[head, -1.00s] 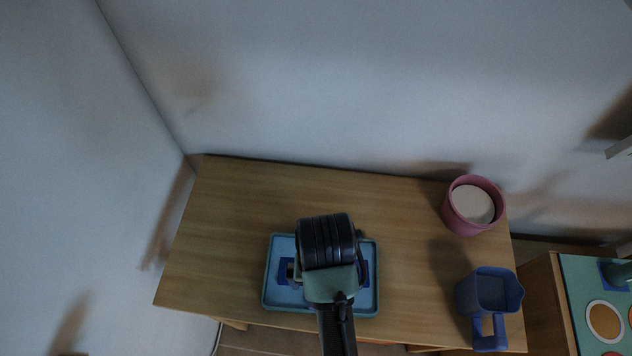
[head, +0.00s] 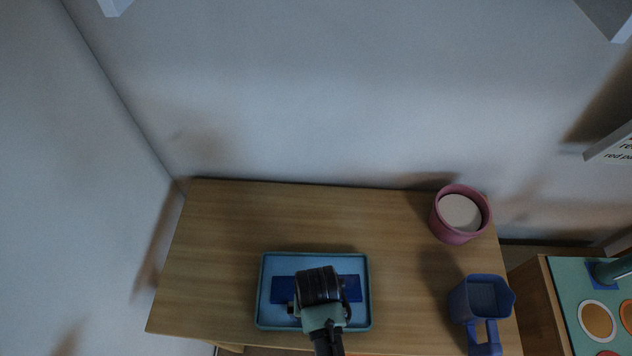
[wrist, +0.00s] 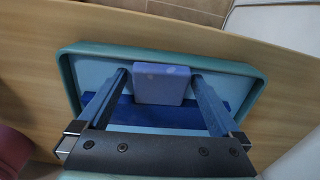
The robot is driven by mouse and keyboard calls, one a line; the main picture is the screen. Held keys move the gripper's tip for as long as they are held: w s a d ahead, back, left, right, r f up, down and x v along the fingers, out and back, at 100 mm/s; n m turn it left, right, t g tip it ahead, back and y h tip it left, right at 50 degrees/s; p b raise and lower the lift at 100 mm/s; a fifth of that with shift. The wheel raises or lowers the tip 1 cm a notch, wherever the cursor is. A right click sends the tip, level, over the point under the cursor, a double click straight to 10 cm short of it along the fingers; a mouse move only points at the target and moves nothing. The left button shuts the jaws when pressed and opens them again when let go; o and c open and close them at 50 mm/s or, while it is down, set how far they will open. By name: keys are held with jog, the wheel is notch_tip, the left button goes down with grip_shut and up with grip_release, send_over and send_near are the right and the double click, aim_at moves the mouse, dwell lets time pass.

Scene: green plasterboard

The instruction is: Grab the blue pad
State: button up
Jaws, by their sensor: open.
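The blue pad (wrist: 160,83) looks like a small violet-blue block in the wrist view. It sits in a teal-rimmed tray (wrist: 258,98) with a light blue floor, beside or on a flat dark blue patch (wrist: 150,116). My gripper (wrist: 162,76) is open, with one finger on each side of the block. I cannot tell whether the fingers touch it. In the head view my gripper (head: 318,290) is over the middle of the tray (head: 368,315). It hides the block there, while the dark blue patch (head: 351,288) shows on both sides.
The tray lies on a wooden table (head: 220,220). A pink pot (head: 447,228) with a pale inside and a blue jug (head: 470,302) stand at the right. A cabinet (head: 548,310) with a teal top is further right. The table's left and back are clear.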

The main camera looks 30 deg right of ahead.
jog(key=shift+f, duration=0.15)
jog(key=c, duration=1.5)
